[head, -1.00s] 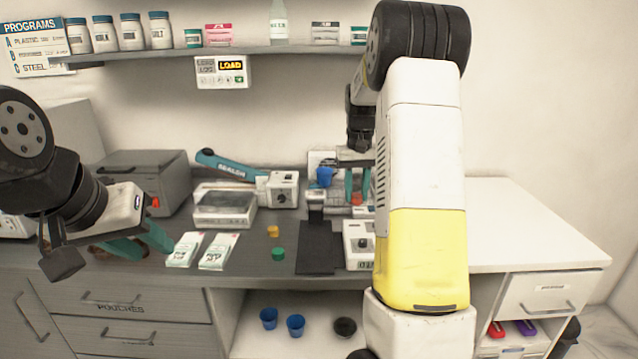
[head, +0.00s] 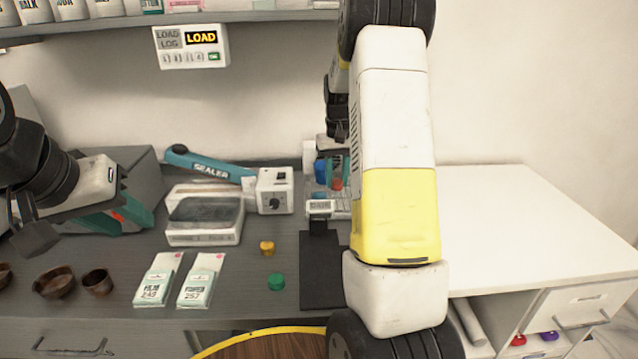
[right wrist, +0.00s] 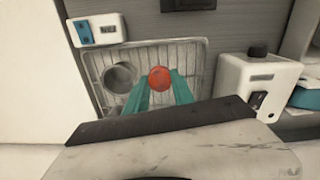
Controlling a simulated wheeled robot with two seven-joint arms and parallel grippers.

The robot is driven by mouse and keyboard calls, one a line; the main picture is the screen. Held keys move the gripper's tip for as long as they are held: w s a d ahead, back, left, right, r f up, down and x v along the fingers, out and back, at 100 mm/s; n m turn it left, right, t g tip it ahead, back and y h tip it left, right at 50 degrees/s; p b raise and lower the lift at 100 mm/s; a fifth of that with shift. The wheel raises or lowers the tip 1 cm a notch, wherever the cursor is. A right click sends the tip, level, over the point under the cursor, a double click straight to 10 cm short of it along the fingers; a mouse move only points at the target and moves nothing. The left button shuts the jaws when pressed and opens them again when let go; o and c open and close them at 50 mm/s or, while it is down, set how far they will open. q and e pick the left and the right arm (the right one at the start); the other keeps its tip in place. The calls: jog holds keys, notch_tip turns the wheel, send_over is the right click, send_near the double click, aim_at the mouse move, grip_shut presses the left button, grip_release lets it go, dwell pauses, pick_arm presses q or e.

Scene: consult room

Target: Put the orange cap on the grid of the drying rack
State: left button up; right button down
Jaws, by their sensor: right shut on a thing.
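The orange cap (right wrist: 159,78) is held between the teal fingertips of my right gripper (right wrist: 160,88) in the right wrist view. It also shows small beside my right arm in the head view (head: 337,184). The wire drying rack (right wrist: 198,62) lies beneath the cap; I cannot tell whether the cap touches its grid. In the head view my arm hides much of the rack (head: 341,208). My left gripper (head: 130,226) is at the left over the counter, its teal fingers apart and empty.
A grey metal cup (right wrist: 120,77) is on the rack, left of the cap. A white device (right wrist: 258,85) stands right of the rack. Yellow (head: 267,248) and green (head: 276,282) caps lie on the counter near two pouch packs (head: 202,281). Brown bowls (head: 54,283) sit front left.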

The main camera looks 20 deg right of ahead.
aim_at(336, 202)
jog(key=shift+f, duration=2.3)
jog(key=shift+f, duration=0.15)
jog(key=c, duration=1.4)
grip_release()
jog(key=shift+o, duration=0.2)
